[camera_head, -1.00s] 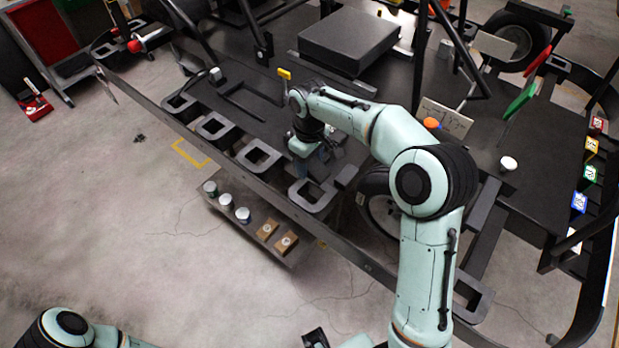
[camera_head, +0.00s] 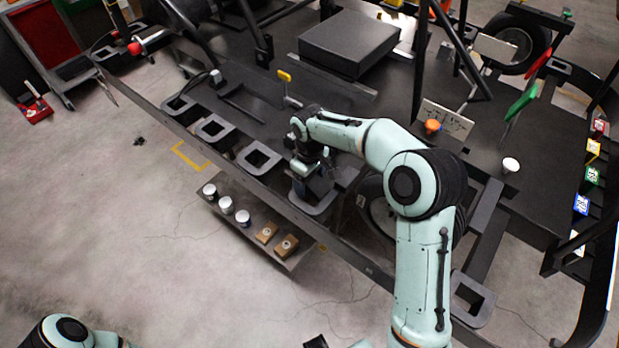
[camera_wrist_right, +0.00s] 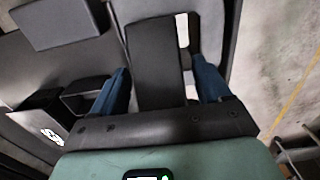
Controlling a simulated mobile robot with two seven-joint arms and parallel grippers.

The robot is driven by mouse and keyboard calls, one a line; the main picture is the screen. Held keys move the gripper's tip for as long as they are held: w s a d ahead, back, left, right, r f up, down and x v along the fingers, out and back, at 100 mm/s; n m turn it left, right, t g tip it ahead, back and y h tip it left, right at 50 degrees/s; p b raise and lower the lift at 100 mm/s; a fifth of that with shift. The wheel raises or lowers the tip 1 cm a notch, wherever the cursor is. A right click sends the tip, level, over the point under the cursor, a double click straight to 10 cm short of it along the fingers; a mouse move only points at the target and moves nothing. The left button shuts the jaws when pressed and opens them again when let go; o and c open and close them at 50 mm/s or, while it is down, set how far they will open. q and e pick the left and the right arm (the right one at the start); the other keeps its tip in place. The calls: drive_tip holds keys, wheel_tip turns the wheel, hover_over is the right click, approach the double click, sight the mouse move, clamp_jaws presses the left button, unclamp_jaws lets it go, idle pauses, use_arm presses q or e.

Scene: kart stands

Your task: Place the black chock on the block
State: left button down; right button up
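A narrow gap shows between the chock and the right finger, so the gripper looks open. In the head view the arm and fingers hide the chock. A small dark grey block (camera_head: 346,177) lies just right of the gripper; it seems to be the grey block (camera_wrist_right: 58,20) at the wrist view's upper left. My left gripper is out of view.
More square frames (camera_head: 258,160) line the front edge to the left. A big black box (camera_head: 348,42) stands at the back. An orange-topped item (camera_head: 432,126) and a white cup (camera_head: 510,165) are to the right. A lower shelf (camera_head: 285,258) holds cans and small boxes.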

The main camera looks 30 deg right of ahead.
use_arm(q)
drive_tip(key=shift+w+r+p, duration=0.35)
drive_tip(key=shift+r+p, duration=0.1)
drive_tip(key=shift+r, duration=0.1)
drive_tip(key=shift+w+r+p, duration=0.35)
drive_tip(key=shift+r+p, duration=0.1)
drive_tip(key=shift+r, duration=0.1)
use_arm(e)
wheel_tip(320, 180, up, 12)
drive_tip(key=shift+r, duration=0.25)
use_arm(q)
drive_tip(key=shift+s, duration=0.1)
use_arm(e)
drive_tip(key=shift+f, duration=0.1)
